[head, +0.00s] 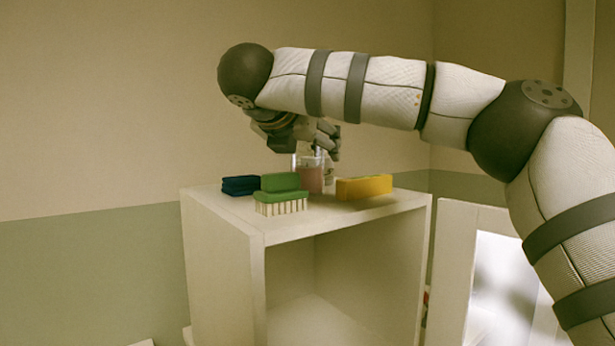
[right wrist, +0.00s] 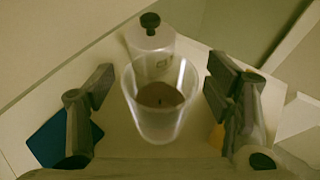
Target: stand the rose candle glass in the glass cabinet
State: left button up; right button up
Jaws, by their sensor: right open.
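The rose candle glass (head: 309,178), a clear tumbler with pinkish wax, stands upright on top of a white open-fronted cabinet (head: 230,224). My right gripper (head: 314,150) is over the glass, open, with one finger on each side. In the right wrist view its fingers (right wrist: 163,105) show gaps to the glass on both sides. My left gripper is not in view. I cannot tell which piece is the glass cabinet.
A green brush (head: 281,196), a dark blue folded cloth (head: 240,185) and a yellow block (head: 364,187) lie around the glass. A clear bottle with a dark knob (right wrist: 151,38) stands close behind it. A white frame with a bright panel (head: 500,272) stands at the right.

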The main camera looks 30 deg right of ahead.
grip_shut()
